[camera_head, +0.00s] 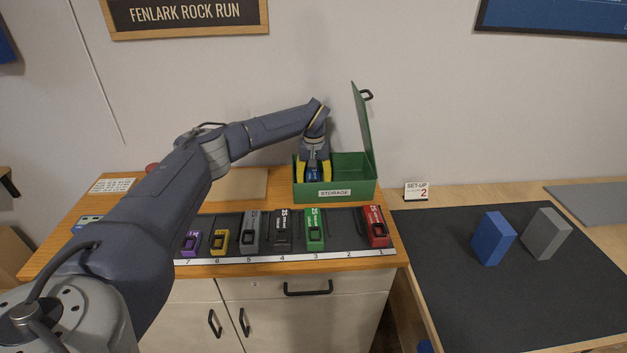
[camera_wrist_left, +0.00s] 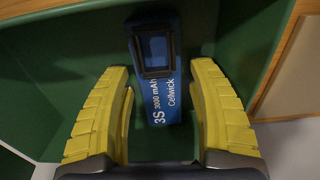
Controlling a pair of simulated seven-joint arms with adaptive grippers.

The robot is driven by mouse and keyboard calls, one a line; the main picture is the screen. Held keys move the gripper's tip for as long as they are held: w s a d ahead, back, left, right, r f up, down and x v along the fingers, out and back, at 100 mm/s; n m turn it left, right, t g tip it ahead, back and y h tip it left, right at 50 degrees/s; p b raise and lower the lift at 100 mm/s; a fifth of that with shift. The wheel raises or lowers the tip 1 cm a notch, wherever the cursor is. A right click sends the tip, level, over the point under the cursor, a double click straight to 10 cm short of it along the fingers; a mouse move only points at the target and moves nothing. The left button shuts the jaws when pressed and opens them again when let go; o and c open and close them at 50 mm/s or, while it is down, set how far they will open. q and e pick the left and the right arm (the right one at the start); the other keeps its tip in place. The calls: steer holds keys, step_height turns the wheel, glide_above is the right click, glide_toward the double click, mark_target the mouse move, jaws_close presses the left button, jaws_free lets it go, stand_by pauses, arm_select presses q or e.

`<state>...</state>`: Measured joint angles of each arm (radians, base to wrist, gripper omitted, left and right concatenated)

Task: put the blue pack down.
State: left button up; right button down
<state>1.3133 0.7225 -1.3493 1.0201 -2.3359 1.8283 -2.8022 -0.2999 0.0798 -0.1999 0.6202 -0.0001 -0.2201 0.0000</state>
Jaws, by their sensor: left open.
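The blue pack (camera_wrist_left: 158,75), labelled "3S 3000 mAh Cellwick" with a dark handle frame, lies inside the green storage box (camera_head: 335,196). In the head view only a bit of the pack (camera_head: 313,175) shows between the fingers. My left gripper (camera_head: 313,171) reaches down into the left part of the box. In the wrist view its two yellow fingers (camera_wrist_left: 162,70) are open, one on each side of the pack, with gaps between them and it. My right gripper is not in view.
The box's lid (camera_head: 363,125) stands open at its right. In front lies a numbered rack (camera_head: 347,245) with several packs; slot 2 is empty, and a red pack (camera_head: 375,226) is in slot 1. A dark mat (camera_head: 440,265) at right holds blue and grey blocks.

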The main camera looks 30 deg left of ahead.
mark_target(313, 178)
arm_select(q)
step_height(313, 178, up, 12)
steer(key=shift+r, duration=0.15)
stand_by(0.5)
